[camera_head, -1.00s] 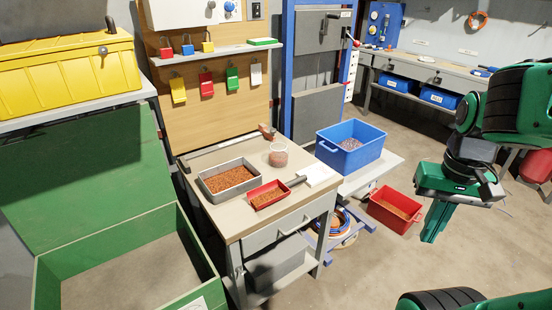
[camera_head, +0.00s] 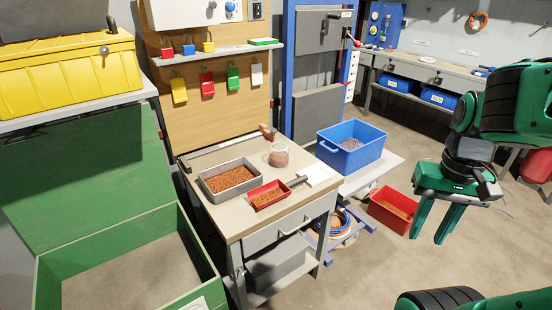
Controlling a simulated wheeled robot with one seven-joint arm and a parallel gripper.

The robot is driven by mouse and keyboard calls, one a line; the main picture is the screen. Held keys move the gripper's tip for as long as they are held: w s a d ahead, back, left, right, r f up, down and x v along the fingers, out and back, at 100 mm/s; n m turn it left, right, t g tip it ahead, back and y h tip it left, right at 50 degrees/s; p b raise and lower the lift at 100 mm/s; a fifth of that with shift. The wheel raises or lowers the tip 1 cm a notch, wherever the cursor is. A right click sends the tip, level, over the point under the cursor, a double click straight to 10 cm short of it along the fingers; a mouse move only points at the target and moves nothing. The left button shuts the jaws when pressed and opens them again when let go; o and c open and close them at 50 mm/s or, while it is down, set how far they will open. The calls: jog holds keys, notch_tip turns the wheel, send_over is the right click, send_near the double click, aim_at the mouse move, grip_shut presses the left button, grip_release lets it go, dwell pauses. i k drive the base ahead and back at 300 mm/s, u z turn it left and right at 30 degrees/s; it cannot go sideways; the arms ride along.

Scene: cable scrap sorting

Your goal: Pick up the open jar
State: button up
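The open jar (camera_head: 279,156) is clear, with reddish-brown material inside. It stands upright near the back right of the small workbench (camera_head: 236,223), behind the red scoop and to the right of the grey tray. My gripper (camera_head: 437,224) hangs at the right with its green fingers pointing down and apart. It is open with nothing seen between the fingers. It is well to the right of the jar and apart from it, over the floor near a red bin.
The bench also holds a grey tray (camera_head: 203,189) of copper-coloured granules, a red scoop (camera_head: 268,196) and a white sheet (camera_head: 318,174). A blue bin (camera_head: 350,163) stands to the right of the jar. A red bin (camera_head: 388,222) sits lower, and a large green box (camera_head: 48,285) stands at left.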

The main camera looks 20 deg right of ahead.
aim_at(278, 151)
jog(key=u, duration=2.9)
jog(key=k, duration=0.75)
jog(key=z, duration=1.75)
jog(key=i, duration=0.55)
